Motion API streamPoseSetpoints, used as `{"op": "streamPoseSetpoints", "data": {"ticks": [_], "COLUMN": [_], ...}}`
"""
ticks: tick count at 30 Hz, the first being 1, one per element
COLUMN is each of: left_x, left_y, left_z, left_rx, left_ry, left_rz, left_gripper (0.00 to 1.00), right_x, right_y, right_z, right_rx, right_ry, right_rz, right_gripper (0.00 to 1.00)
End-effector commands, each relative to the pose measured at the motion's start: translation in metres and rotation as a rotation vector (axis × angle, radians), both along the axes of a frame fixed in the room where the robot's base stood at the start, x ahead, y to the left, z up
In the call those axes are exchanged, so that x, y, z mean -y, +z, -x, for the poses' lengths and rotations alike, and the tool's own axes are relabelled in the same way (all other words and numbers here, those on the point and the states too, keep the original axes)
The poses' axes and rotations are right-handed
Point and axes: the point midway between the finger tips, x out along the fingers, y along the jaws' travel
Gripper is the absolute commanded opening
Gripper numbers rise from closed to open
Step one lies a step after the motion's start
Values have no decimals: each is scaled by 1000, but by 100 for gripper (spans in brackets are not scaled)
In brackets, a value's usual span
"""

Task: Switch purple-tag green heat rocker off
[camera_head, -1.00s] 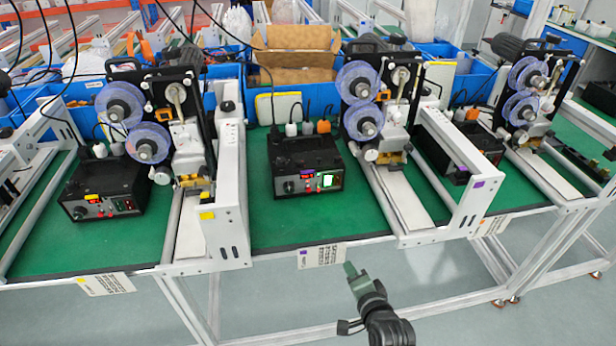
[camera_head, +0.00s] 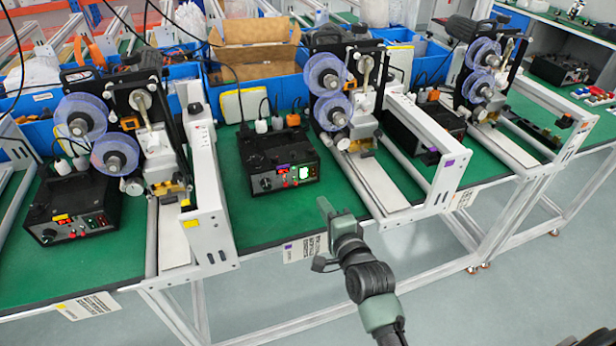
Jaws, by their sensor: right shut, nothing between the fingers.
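The middle black control box (camera_head: 262,160) sits on the green bench mat. A purple tag (camera_head: 283,169) is on its front panel. Next to the tag is the green rocker (camera_head: 306,173), which is lit bright; which side of it is pressed is too small to tell. My right gripper (camera_head: 324,207) is shut and empty. In the picture it is just below and right of the rocker, over the bench's front edge, apart from the box. My left gripper is out of view.
A yellow-tagged box (camera_head: 72,210) stands at the left, and another black box (camera_head: 425,128) at the right. Reel machines (camera_head: 330,90) and white rails (camera_head: 207,195) flank the middle box. The mat in front of the middle box is clear.

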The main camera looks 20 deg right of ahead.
Motion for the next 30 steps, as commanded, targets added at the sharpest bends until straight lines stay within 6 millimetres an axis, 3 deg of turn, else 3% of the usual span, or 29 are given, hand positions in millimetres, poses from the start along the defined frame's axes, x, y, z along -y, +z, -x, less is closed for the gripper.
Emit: {"op": "streamPoseSetpoints", "data": {"ticks": [9, 15, 21, 30], "left_x": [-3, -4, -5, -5], "left_y": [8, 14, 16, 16], "left_z": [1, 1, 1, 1], "left_rx": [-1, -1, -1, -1], "left_ry": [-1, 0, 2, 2], "left_rz": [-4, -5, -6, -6], "left_gripper": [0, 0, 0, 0], "right_x": [-2, -3, -4, -4], "right_y": [-9, -6, -5, -6], "right_z": [-69, -100, -114, -115], "right_rx": [1, 1, 0, -1], "right_ry": [1, 1, 1, 1], "right_rz": [2, 1, 1, 1], "right_gripper": [0, 0, 0, 0]}}
